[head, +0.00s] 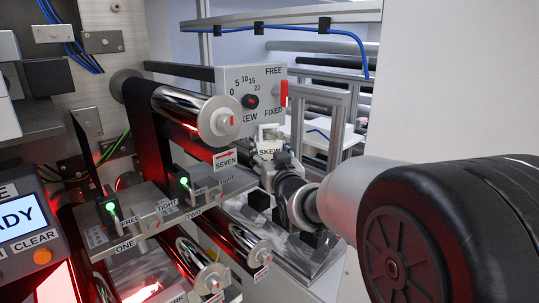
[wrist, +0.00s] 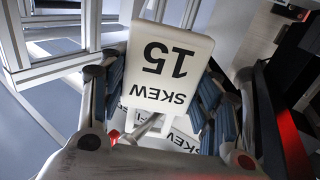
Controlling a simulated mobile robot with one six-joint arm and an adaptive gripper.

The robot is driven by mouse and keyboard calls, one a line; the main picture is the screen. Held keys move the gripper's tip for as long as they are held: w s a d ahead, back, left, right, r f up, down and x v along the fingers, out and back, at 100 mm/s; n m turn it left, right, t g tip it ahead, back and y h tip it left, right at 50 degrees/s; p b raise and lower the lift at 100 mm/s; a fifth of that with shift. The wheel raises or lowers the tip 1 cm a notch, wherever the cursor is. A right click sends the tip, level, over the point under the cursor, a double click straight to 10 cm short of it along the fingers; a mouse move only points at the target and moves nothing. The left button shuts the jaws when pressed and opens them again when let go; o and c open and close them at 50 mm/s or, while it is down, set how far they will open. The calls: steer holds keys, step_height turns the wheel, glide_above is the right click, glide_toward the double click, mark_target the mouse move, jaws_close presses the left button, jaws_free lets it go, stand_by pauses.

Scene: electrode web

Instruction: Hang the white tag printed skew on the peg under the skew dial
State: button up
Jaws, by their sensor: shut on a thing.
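The white tag (wrist: 165,62) fills the middle of the wrist view, its print SKEW and 15 upside down there. My gripper (wrist: 160,92) is shut on it, with blue-grey finger pads at both sides. In the head view the tag (head: 270,151) reads SKEW upright, and my gripper (head: 276,163) holds it from below. The tag is just below the skew dial (head: 250,100), a grey plate with a black knob and a scale from 0 to 20. I cannot make out the peg; the tag and gripper cover much of that area. Whether the tag touches anything is unclear.
A red lever (head: 283,93) sits at the plate's right edge between FREE and FIXED. Lower left are clamp blocks (head: 125,222) and a lit screen (head: 22,218). Metal frame bars stand behind.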

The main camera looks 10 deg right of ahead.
steer(key=o, duration=1.2)
steer(key=shift+s, duration=0.1)
steer(key=s, duration=1.2)
steer(key=s+d+f+g+h+b, duration=0.1)
steer(key=s+f+g+b, duration=0.1)
steer(key=s+f+b, duration=0.45)
steer(key=s+d+f+g+b, duration=0.1)
steer(key=s+f+g+b, duration=0.2)
steer(key=f, duration=0.6)
steer(key=s+f+g+h+b, duration=0.1)
steer(key=s+f+g+b, duration=0.1)
steer(key=s+f+b, duration=0.35)
steer(key=s+f+g+b, duration=0.6)
steer(key=s+f+b, duration=0.3)
steer(key=s+f, duration=0.7)
steer(key=shift+a+f+m+y, duration=0.2)
steer(key=shift+f+m+y, duration=0.2)
steer(key=shift+f, duration=0.45)
